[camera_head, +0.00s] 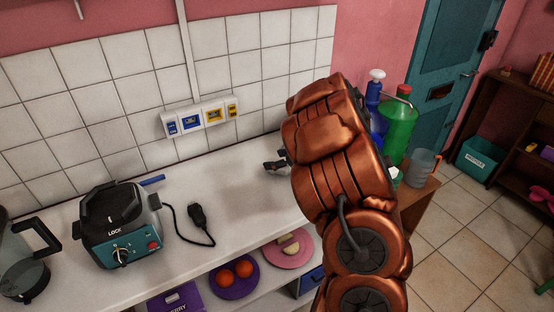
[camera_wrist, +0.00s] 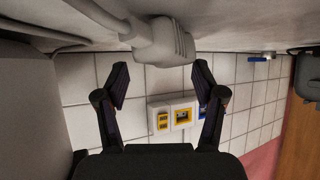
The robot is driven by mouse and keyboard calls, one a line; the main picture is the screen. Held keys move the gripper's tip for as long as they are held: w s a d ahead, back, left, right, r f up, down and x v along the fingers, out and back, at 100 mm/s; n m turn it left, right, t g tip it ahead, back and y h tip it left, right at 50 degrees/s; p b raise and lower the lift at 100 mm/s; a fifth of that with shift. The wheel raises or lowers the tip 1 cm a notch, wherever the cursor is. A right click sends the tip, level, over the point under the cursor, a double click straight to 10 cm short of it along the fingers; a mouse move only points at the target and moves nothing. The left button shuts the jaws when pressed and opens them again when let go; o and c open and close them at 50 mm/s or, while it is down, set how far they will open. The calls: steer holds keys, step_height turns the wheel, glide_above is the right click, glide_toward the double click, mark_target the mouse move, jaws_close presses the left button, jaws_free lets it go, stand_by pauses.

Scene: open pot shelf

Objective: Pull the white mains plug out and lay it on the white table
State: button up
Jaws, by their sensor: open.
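The white mains plug (camera_wrist: 172,42) shows large at the top of the wrist view, which looks upside down. It appears to lie on the white table (camera_wrist: 90,30), with its pale cable running off to the left of that view. It is apart from the wall socket panel (camera_wrist: 183,117). My gripper (camera_wrist: 160,75) is open, one finger to each side below the plug, with nothing between them. In the head view my gripper (camera_head: 277,162) is low over the back of the table (camera_head: 240,195), and the white plug is not visible there, probably behind my arm.
The socket panel (camera_head: 200,117) is on the tiled wall. A teal appliance (camera_head: 122,225) with a black plug (camera_head: 197,214) and a kettle (camera_head: 25,260) stand left. A green bottle (camera_head: 399,125) and a jug (camera_head: 422,168) stand right. The table's middle is clear.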

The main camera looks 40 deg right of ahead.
steer(key=v, duration=1.2)
